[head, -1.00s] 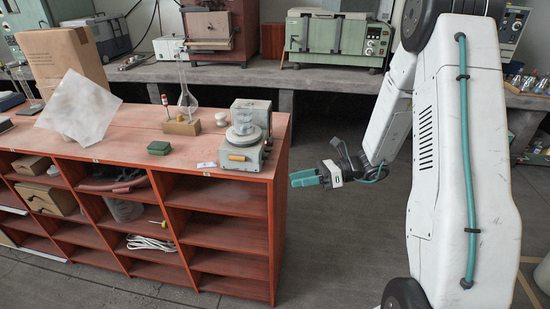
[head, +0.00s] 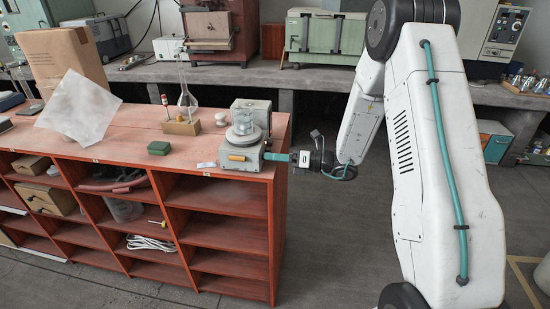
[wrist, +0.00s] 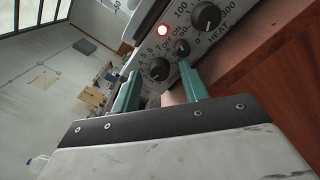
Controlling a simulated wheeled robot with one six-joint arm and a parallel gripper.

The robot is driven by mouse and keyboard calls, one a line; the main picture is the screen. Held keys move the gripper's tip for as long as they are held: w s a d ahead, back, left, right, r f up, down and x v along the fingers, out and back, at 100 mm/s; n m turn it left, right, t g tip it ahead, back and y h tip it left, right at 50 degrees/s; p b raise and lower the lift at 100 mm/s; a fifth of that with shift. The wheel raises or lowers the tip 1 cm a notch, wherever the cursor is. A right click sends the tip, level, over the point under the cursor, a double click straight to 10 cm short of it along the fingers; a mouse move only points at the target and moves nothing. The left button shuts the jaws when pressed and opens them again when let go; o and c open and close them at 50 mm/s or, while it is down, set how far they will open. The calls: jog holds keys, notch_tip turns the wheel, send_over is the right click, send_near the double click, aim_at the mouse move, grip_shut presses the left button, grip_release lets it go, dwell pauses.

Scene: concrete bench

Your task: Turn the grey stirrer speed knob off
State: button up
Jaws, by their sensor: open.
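Another dark knob (wrist: 206,17) sits by the word HEAT. A smaller dark control (wrist: 181,47) lies between them. My gripper (head: 270,156) is open at the hotplate's right side.
The floor right of the shelf unit is clear.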

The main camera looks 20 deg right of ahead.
jog(key=shift+a, duration=0.1)
jog(key=shift+c, duration=0.3)
grip_shut()
jog(key=shift+n, duration=0.4)
jog(key=n, duration=0.4)
jog(key=shift+n, duration=2.6)
